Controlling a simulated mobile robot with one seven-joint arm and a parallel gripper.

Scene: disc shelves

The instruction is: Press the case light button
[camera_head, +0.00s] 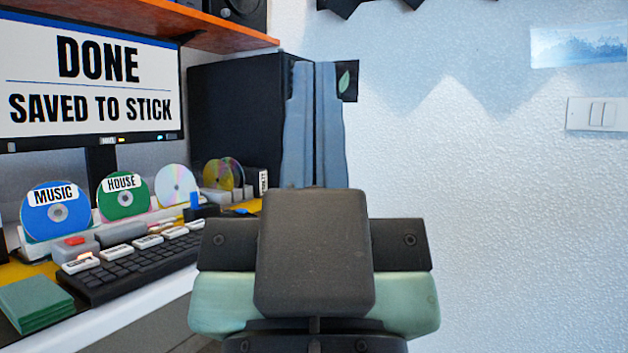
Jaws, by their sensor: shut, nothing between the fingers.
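A large black box that looks like the computer case (235,115) stands at the back, right of the monitor. A dark patch with a green leaf mark (347,80) shows just right of my fingertips. I cannot tell if it belongs to the case. My gripper (317,68) is in the middle of the view, with its two blue-grey fingers together and nothing between them. The fingers point away from me and overlap the right part of the case. I cannot tell whether they touch it. No case light button can be made out; the fingers hide part of the case.
A monitor (90,75) reads "DONE SAVED TO STICK". Discs labelled MUSIC (58,213) and HOUSE (124,203) stand behind a black keyboard (125,275) on the desk. An orange shelf (190,28) overhangs the case. A white wall (500,220) fills the right.

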